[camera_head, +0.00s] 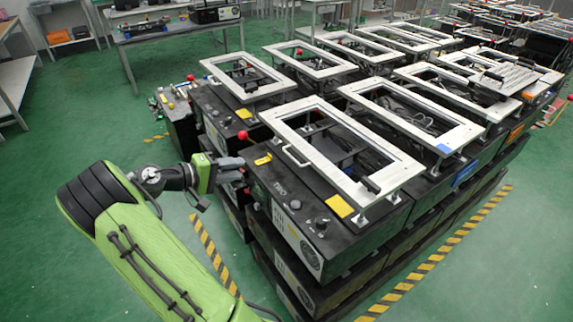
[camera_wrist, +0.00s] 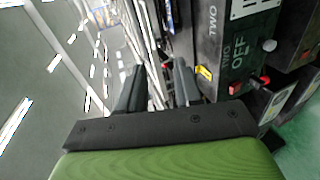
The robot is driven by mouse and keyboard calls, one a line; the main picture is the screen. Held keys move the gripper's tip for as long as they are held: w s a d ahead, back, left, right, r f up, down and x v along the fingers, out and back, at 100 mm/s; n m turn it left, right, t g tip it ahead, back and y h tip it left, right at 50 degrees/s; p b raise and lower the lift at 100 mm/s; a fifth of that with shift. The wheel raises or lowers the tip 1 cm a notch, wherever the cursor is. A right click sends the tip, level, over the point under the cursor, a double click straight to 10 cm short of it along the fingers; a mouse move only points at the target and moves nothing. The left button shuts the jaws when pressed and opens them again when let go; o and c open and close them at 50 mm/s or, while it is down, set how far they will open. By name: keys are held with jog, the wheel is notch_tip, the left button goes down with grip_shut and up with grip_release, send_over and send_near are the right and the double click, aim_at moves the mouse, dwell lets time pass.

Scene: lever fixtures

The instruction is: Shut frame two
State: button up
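The black box marked TWO (camera_head: 283,187) stands at the centre of the head view. White rectangular frame two (camera_head: 402,168) lies roughly level above it on short posts, with a gap beneath. My gripper (camera_head: 236,163) is at the left end of this box, below the frame. In the wrist view my gripper (camera_wrist: 157,85) has its two dark fingers apart, with nothing clearly held. Contact is unclear.
A red ball knob (camera_head: 243,135) stands near the gripper; a red part (camera_wrist: 235,88) shows in the wrist view. Similar framed boxes fill the back and right. A smaller black box (camera_head: 178,122) stands behind. Green floor is clear at left.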

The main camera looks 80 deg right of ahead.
jog(key=s+d+f+g+b, duration=0.1)
jog(key=s+d+f+b, duration=0.2)
jog(key=s+d, duration=0.8)
jog(key=shift+s+d+f+h, duration=0.15)
jog(key=shift+d+f+h, duration=0.3)
jog(key=shift+d, duration=0.35)
grip_shut()
jog(key=shift+f, duration=0.1)
dwell(0.4)
